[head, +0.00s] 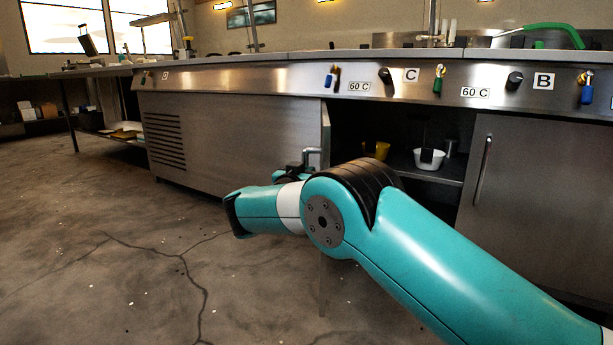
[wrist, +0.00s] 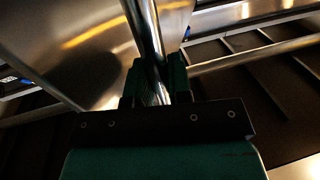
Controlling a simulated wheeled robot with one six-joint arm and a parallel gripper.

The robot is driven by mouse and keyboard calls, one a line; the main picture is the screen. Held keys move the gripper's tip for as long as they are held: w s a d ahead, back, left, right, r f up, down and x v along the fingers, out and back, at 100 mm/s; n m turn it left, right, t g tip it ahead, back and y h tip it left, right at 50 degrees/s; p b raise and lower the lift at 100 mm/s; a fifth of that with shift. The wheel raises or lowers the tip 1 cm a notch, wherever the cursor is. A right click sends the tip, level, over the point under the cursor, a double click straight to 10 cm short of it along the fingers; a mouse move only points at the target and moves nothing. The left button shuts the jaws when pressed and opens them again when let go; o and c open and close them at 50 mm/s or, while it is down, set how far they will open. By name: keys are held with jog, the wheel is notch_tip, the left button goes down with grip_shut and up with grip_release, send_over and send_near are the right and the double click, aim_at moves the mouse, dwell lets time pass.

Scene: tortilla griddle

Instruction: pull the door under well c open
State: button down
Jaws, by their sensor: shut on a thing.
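The door (head: 326,130) under well C stands swung out, seen nearly edge-on in the head view, with the cabinet opening to its right. Its steel panel (wrist: 75,45) fills the upper left of the wrist view. The door's handle (wrist: 145,25) is a round metal bar that runs down between my fingers. My gripper (wrist: 157,80) is shut on this bar. The label C (head: 411,75) is on the panel above the opening.
Inside the cabinet, a white bowl (head: 429,158) and a yellow container (head: 381,150) sit on a shelf. A shut door (head: 520,190) with a vertical handle is to the right, under B. A vented panel (head: 220,130) is to the left. The floor at left is open.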

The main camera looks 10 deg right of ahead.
jog(key=shift+d, duration=0.15)
jog(key=c, duration=1.1)
grip_release()
jog(key=shift+w, duration=0.1)
jog(key=b+v, duration=0.6)
jog(key=v, duration=0.2)
jog(key=b+v, duration=0.6)
jog(key=v, duration=0.3)
jog(key=shift+f, duration=0.25)
jog(key=shift+s+r+b, duration=0.2)
jog(key=shift+b, duration=0.1)
